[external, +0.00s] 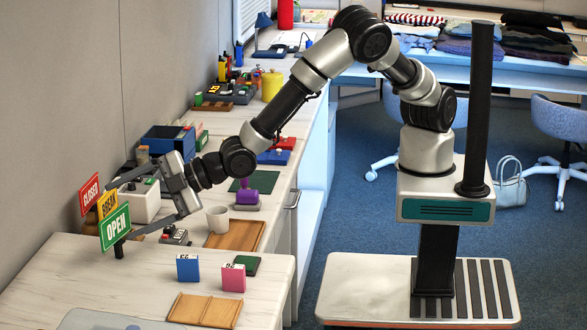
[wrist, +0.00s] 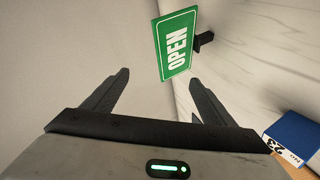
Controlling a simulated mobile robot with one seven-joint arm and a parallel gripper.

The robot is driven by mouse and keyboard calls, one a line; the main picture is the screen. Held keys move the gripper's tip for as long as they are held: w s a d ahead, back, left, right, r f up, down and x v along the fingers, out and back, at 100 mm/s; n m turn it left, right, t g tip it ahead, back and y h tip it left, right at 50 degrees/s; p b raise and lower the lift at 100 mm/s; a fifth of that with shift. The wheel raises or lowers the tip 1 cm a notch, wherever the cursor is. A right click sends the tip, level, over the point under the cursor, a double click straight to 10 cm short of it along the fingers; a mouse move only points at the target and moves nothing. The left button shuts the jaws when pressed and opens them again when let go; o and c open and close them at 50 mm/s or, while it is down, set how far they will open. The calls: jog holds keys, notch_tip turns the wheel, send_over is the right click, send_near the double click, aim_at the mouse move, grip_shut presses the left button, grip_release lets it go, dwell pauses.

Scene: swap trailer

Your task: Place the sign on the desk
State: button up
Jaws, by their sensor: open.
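A green OPEN sign (external: 115,227) with a black foot stands on the white marbled desk top (external: 70,270) at the left. An orange sign (external: 107,203) and a red CLOSED sign (external: 90,193) show just behind it, partly hidden. My gripper (external: 122,212) is open and points left toward the signs. In the wrist view my two fingers (wrist: 158,77) are spread and empty. The green sign (wrist: 177,45) shows ahead of them, turned sideways, nearer the right finger. Whether a finger touches a sign cannot be told.
A blue box (external: 188,268) and a pink box (external: 233,278) stand on the near counter, behind a wooden tray (external: 205,311). A white mug (external: 218,219), a wooden board (external: 236,236) and a purple stamp (external: 246,198) are right of my gripper. The wall is close at left.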

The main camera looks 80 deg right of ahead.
jog(key=f, duration=0.2)
jog(key=f+n+t+h, duration=0.1)
jog(key=shift+s+d+f+b, duration=0.25)
jog(key=shift+f+b, duration=0.1)
jog(key=shift+b, duration=0.05)
jog(key=shift+s+d+r+n+t+h+b, duration=0.15)
jog(key=shift+r+n+t+h+b, duration=0.2)
jog(key=shift+t, duration=0.35)
notch_tip(320, 180, up, 5)
jog(key=s+a+n+t, duration=0.1)
jog(key=n+t, duration=0.1)
jog(key=b, duration=0.2)
send_near(109, 233)
jog(key=w, duration=0.2)
jog(key=shift+w+a+f+t+h, duration=0.25)
jog(key=shift+w+f+t, duration=0.05)
jog(key=shift+f, duration=0.05)
jog(key=shift+w+r+m, duration=0.1)
jog(key=shift+w+m, duration=0.15)
jog(key=shift+w, duration=0.25)
jog(key=w, duration=0.4)
jog(key=w+a, duration=0.1)
jog(key=w, duration=0.1)
jog(key=shift+w+b, duration=0.2)
jog(key=shift+b, duration=0.15)
jog(key=shift+c, duration=0.3)
